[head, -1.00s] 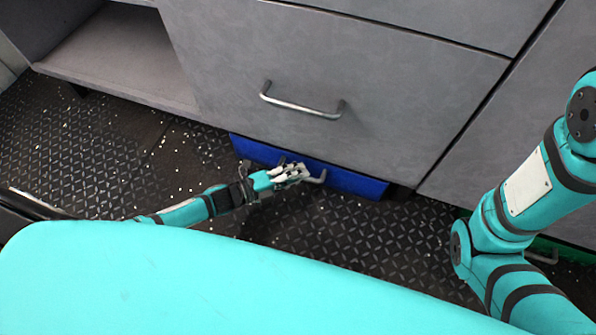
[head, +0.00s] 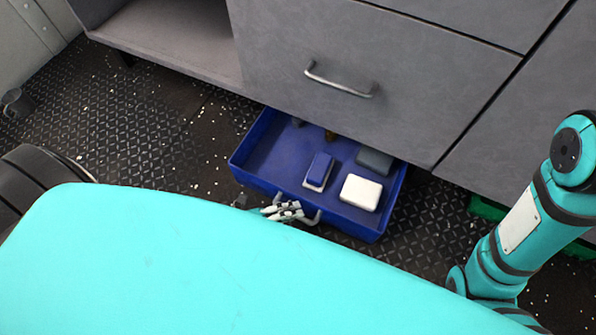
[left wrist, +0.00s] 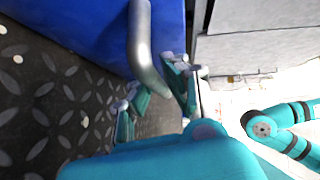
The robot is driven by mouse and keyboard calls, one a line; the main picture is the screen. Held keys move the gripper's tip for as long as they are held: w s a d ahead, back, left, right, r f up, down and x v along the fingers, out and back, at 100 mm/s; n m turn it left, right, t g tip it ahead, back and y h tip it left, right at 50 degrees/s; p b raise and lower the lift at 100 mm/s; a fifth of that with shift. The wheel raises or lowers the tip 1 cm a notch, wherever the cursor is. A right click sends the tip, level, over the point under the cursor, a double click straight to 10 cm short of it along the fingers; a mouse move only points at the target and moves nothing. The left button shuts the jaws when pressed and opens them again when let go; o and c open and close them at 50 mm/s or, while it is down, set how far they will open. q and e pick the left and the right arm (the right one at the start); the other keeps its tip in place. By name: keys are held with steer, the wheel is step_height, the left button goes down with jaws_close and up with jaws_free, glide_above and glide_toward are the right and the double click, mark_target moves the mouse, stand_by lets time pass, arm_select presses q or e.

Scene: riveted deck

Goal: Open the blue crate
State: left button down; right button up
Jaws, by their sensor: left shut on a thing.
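The blue crate (head: 262,183) is pulled well out from under the grey cabinet, and its open top shows several things inside. Its grey handle (head: 312,217) is on the front wall. My left gripper (head: 287,211) is at that handle and shut on it; my teal body hides most of the left arm. In the left wrist view the handle (left wrist: 142,45) runs down between the fingers (left wrist: 157,93), with the blue crate wall (left wrist: 90,30) behind. My right gripper is not in view; only part of the right arm shows at the right.
In the crate lie a blue and white block (head: 318,171), a white block (head: 361,191) and a dark grey block (head: 375,161). A grey drawer (head: 400,90) stands above. A green crate (head: 487,208) sits under the cabinet at right.

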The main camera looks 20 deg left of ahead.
arm_select(q)
steer(key=shift+s+a+f, duration=0.1)
steer(key=shift+s+f, duration=0.05)
steer(key=shift+s, duration=0.4)
steer(key=shift+s+f, duration=0.15)
steer(key=shift+s, duration=0.35)
steer(key=c, duration=1.6)
jaws_free()
steer(key=shift+w+r, duration=0.1)
steer(key=v, duration=1.2)
steer(key=shift+r, duration=0.15)
